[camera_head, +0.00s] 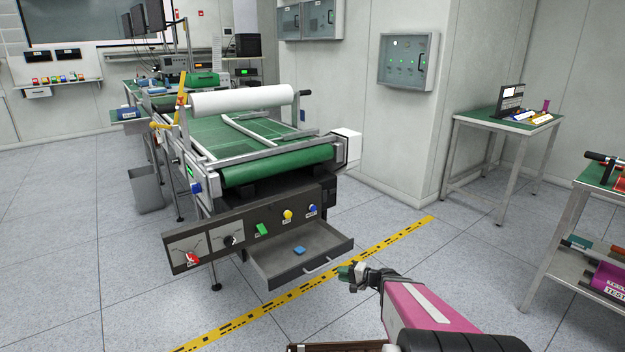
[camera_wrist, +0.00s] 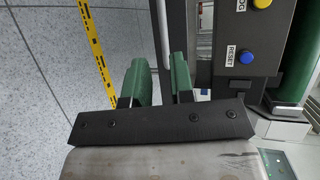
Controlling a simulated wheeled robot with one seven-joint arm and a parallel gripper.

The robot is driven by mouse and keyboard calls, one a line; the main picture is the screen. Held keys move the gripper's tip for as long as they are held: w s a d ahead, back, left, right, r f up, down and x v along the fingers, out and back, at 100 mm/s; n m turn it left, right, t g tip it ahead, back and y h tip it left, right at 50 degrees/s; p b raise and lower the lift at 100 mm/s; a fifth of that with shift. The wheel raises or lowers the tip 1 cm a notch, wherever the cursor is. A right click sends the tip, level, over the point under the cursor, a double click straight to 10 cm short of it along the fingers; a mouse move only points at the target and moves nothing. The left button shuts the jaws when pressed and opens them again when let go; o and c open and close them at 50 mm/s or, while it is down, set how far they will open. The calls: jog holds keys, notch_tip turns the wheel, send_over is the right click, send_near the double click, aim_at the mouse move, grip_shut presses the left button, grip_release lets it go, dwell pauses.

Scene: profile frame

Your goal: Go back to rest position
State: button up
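My gripper (camera_head: 346,272) is in front of the machine, just right of the open grey drawer (camera_head: 283,270) and close to the right end of its handle (camera_head: 322,266). In the wrist view its two green fingers (camera_wrist: 159,80) are apart, with a gap between them. A pale bar (camera_wrist: 161,32) runs up the picture behind this gap; I cannot tell whether the fingers touch it. A small blue block (camera_head: 299,250) lies in the drawer. My pink arm reaches in from the lower right.
The black control panel (camera_head: 212,241) with buttons spans the machine's front above the drawer. A yellow-black floor line (camera_head: 385,245) runs past the drawer. A table (camera_head: 500,124) and shelf unit (camera_head: 574,215) stand at right. Open floor lies at left and between machine and shelf.

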jog(key=s+a+r+n+g+h, duration=0.2)
jog(key=s+r+n+g+h, duration=0.1)
jog(key=s+n+g+h, duration=0.35)
jog(key=s+d+r+g+h, duration=0.1)
jog(key=s+d+r+h, duration=0.4)
jog(key=h, duration=0.1)
jog(key=shift+d+r+h, duration=0.3)
jog(key=shift+d+h, duration=0.05)
